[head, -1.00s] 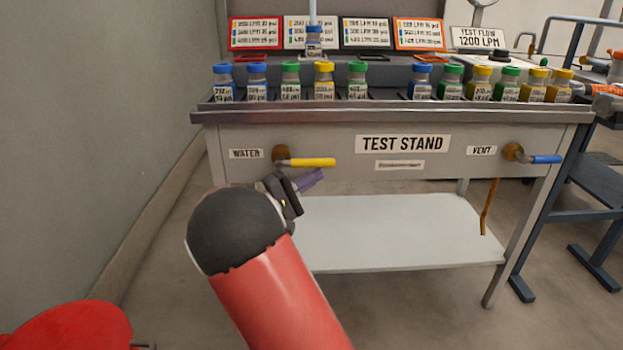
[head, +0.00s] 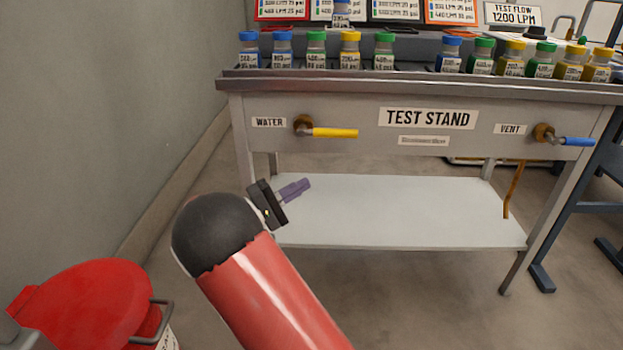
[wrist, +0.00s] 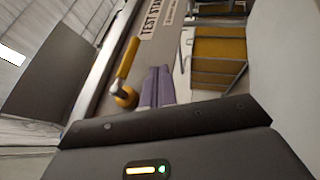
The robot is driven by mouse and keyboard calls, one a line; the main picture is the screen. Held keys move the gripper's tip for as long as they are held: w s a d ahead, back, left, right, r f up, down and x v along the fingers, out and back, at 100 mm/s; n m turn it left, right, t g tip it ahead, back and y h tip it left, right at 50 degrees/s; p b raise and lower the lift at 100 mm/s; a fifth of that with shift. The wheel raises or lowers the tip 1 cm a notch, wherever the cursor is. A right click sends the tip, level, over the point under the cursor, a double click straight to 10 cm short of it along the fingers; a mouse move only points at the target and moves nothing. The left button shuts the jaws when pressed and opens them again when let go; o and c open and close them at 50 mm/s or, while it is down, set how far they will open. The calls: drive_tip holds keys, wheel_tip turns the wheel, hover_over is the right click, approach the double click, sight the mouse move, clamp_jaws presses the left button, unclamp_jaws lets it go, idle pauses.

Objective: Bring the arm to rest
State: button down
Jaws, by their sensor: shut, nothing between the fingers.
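My gripper (head: 295,190) shows purple fingers that are shut with nothing between them. In the head view it is in front of the test stand (head: 385,150), seen over its white lower shelf and below the yellow water handle. My red and black arm reaches up to it from the bottom. In the wrist view the shut fingers (wrist: 157,88) point toward the stand's front, beside the yellow handle (wrist: 128,60). They appear apart from the stand.
The yellow water handle (head: 335,132) and blue vent handle (head: 577,141) stick out from the stand's front. Several capped bottles (head: 350,55) line its top. A red bin (head: 95,300) stands at the lower left. A wall closes the left side; blue steps (head: 580,215) stand at the right.

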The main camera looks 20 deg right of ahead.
drive_tip(key=shift+a, duration=0.15)
drive_tip(key=s+d+r+m+g+y+p, duration=0.1)
drive_tip(key=s+d+r+g+y+p, duration=0.15)
drive_tip(key=s+d+y, duration=0.4)
drive_tip(key=s+d+r+m+g+y+p, duration=0.1)
drive_tip(key=s+d+m+g+y, duration=0.2)
drive_tip(key=s, duration=0.6)
drive_tip(key=s+a+r+t+y+p, duration=0.2)
drive_tip(key=s+a+r+t+y, duration=0.1)
drive_tip(key=s+y, duration=0.3)
drive_tip(key=s+a+r+t+y+p, duration=0.3)
drive_tip(key=s+a+t+y, duration=0.1)
drive_tip(key=s, duration=0.5)
drive_tip(key=shift+a+y, duration=0.8)
drive_tip(key=shift+y, duration=0.05)
